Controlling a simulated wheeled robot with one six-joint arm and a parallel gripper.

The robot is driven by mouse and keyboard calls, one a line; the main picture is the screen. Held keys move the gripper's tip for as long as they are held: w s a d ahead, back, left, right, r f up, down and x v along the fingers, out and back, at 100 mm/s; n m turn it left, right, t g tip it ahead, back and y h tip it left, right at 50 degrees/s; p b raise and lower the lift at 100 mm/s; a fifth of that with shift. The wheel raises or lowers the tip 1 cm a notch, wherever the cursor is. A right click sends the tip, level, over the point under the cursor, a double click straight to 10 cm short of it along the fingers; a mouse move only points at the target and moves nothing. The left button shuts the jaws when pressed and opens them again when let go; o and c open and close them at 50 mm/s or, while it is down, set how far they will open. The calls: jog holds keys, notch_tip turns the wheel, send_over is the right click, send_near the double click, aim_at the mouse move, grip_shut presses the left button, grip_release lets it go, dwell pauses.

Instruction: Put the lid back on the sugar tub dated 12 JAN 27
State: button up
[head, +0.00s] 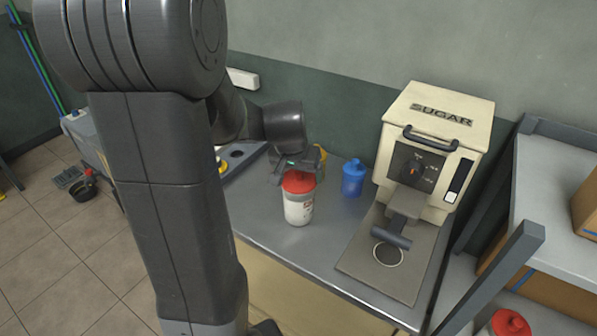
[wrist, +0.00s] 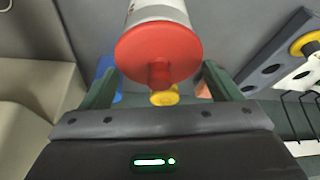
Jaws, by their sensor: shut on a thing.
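A white tub (head: 298,210) with a red top stands upright on the metal counter; its printed label is too small to read a date. The red lid (head: 299,183) is at the tub's mouth, and I see no clear gap between them. In the wrist view the round lid (wrist: 135,50) with its small knob faces me, and the white tub (wrist: 157,12) is beyond it. My gripper (head: 297,168) is just above the tub, its fingers either side of the lid (wrist: 160,72), shut on it. The fingertip contact is partly hidden.
A blue container (head: 353,178) stands right of the tub, and a yellow one (head: 321,157) is behind it. A cream SUGAR press (head: 432,140) fills the counter's right side. Another red-lidded tub (head: 510,323) is at lower right, by the shelf (head: 560,215). Bare counter (head: 325,245) lies in front.

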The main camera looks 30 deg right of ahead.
dwell(0.8)
jog(key=o, duration=0.8)
jog(key=shift+o, duration=0.2)
jog(key=shift+r+p, duration=2.4)
jog(key=shift+r, duration=1.1)
grip_shut()
